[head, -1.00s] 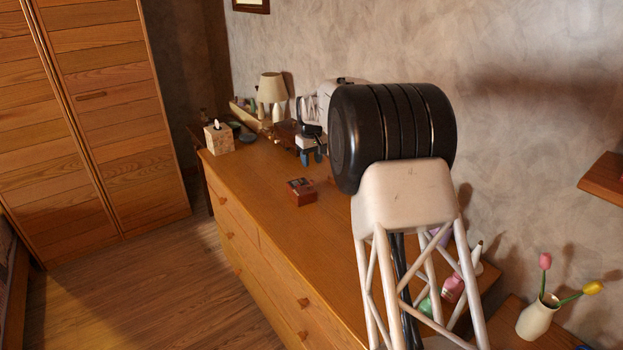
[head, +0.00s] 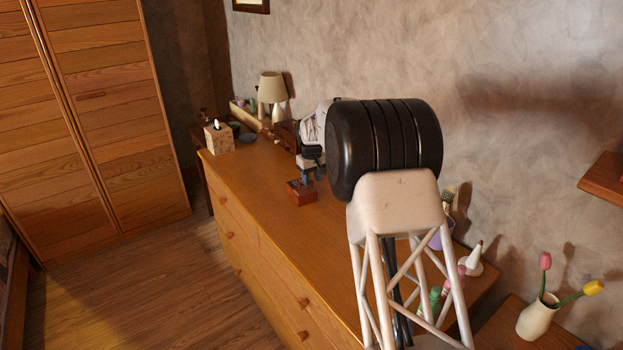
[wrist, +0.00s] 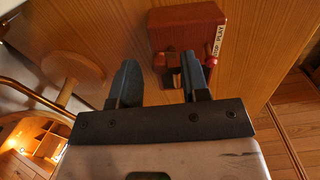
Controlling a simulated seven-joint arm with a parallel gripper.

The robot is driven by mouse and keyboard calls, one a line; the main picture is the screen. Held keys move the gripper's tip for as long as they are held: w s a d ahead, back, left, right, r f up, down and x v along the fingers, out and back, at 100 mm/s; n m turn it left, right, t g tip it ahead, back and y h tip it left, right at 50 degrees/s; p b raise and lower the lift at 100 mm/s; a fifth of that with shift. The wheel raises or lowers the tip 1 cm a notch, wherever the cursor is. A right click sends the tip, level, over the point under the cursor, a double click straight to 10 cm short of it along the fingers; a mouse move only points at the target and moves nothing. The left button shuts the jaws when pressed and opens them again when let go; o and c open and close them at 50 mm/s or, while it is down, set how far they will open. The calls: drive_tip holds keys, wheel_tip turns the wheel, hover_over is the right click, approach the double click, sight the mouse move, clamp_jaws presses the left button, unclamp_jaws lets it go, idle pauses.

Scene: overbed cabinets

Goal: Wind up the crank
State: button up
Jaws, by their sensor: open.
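A small red-brown wooden box (head: 300,194) sits on the dresser top in the head view. It also shows in the wrist view (wrist: 186,22), with a pale label reading partly "PLAY". A dark crank (wrist: 172,72) with a small reddish knob (wrist: 211,62) is on the box's near side, partly hidden by my right finger. My gripper (wrist: 165,76) is open at this side of the box. Its right finger overlaps the crank area; its left finger stands clear to the left. I cannot tell whether the right finger touches. In the head view my gripper (head: 306,174) is just above and beside the box.
The dresser (head: 250,190) is clear in front of the box. A tissue box (head: 219,138), a lamp (head: 272,90) and small items stand at the far end. Bottles, a purple cup (head: 441,236) and a tulip vase (head: 538,318) are at the near right. The wall is close behind.

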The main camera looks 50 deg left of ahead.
clamp_jaws()
drive_tip(key=shift+m, duration=0.4)
drive_tip(key=m, duration=0.6)
drive_tip(key=shift+s+d, duration=0.25)
drive_tip(key=shift+d, duration=0.05)
drive_tip(key=m, duration=0.6)
drive_tip(key=shift+s+d, duration=0.15)
drive_tip(key=shift+s, duration=0.15)
idle(0.3)
unclamp_jaws()
